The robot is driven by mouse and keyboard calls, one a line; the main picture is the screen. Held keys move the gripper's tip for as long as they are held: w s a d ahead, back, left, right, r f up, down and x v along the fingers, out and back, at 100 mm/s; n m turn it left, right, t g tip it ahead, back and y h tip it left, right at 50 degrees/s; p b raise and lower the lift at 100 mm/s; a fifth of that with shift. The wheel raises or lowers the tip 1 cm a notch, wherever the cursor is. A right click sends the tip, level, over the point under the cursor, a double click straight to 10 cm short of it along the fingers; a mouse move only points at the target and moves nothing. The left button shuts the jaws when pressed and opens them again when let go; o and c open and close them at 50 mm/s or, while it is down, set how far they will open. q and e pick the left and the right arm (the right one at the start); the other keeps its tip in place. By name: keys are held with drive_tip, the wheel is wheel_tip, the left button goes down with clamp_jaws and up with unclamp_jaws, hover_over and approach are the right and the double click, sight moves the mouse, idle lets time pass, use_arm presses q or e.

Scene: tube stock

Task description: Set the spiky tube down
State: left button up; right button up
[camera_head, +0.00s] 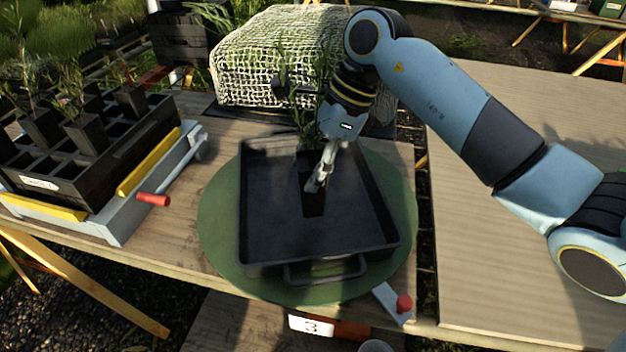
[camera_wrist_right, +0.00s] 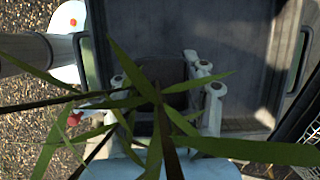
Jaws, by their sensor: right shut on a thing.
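The spiky tube (camera_head: 312,204) is a narrow black pot with long, thin green leaves. My right gripper (camera_head: 320,180) is shut on it and holds it upright over the middle of the black tray (camera_head: 270,245). I cannot tell whether its base touches the tray floor. In the right wrist view the leaves (camera_wrist_right: 157,97) spread across the picture and partly hide the pot (camera_wrist_right: 160,72) between my fingers. The tray floor around the tube looks empty. My left gripper is not in view.
The tray has a front handle (camera_head: 325,274) and rests on a round green mat (camera_head: 218,225). A crate (camera_head: 70,187) with several potted seedlings stands at the left. A net-covered block (camera_head: 270,55) is behind the tray. A red-knobbed lever (camera_head: 403,303) is at front right.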

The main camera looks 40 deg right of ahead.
wheel_tip(320, 180, down, 4)
drive_tip(key=shift+r, duration=0.25)
drive_tip(key=shift+f, duration=0.2)
drive_tip(key=o, duration=1.3)
drive_tip(key=shift+s, duration=0.1)
drive_tip(key=shift+r+p, duration=0.25)
drive_tip(key=shift+p, duration=0.05)
drive_tip(key=b+v, duration=0.1)
drive_tip(key=v, duration=1)
drive_tip(key=shift+d+r, duration=0.2)
drive_tip(key=shift+r, duration=0.15)
